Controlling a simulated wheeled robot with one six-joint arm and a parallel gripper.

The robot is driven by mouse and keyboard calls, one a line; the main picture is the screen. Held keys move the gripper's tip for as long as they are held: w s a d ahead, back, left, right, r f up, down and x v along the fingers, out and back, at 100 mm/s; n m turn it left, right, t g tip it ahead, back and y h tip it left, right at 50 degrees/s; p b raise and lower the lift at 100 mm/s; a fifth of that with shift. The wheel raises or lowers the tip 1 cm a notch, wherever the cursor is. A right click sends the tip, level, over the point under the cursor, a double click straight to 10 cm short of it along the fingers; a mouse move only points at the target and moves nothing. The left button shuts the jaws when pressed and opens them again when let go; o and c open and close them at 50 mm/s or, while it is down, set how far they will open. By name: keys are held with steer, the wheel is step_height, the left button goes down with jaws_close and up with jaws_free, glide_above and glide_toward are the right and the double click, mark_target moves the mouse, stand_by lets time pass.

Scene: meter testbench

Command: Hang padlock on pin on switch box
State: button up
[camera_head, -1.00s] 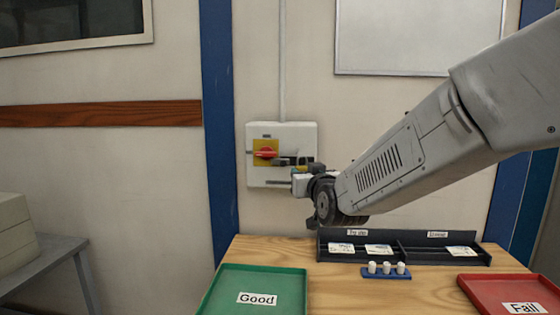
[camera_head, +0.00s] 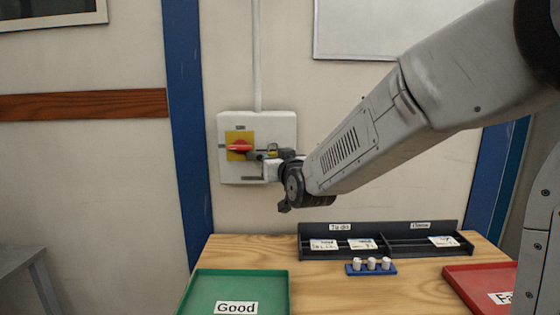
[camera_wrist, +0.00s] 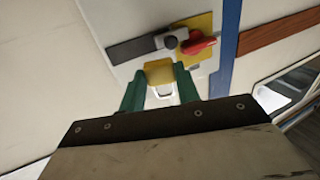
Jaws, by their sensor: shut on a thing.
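The white switch box (camera_head: 225,172) is on the wall, with a red knob (camera_head: 238,147) on a yellow plate. In the wrist view a grey pin-like part (camera_wrist: 170,41) sits beside the red knob (camera_wrist: 197,44). My gripper (camera_wrist: 160,76) is shut on the padlock (camera_wrist: 160,70), its yellow body between the green fingers. A pale loop, perhaps its shackle, shows below the body there. In the head view my gripper (camera_head: 267,165) is close in front of the box's right side, with a small yellow patch above it. Whether the padlock touches the pin I cannot tell.
Below is a wooden table (camera_head: 330,290) with a green tray (camera_head: 205,290) marked Good, a red tray (camera_head: 470,285), a dark divided holder (camera_head: 390,255) with cards, and a blue rack (camera_head: 371,269) of small white cylinders. A conduit (camera_head: 257,60) runs up from the box.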

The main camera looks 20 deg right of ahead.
steer(key=w+d, duration=0.2)
steer(key=w, duration=0.4)
steer(key=shift+f, duration=0.25)
stand_by(0.6)
steer(key=shift+d, duration=0.1)
stand_by(0.4)
steer(key=o, duration=1.1)
steer(key=shift+s, duration=0.1)
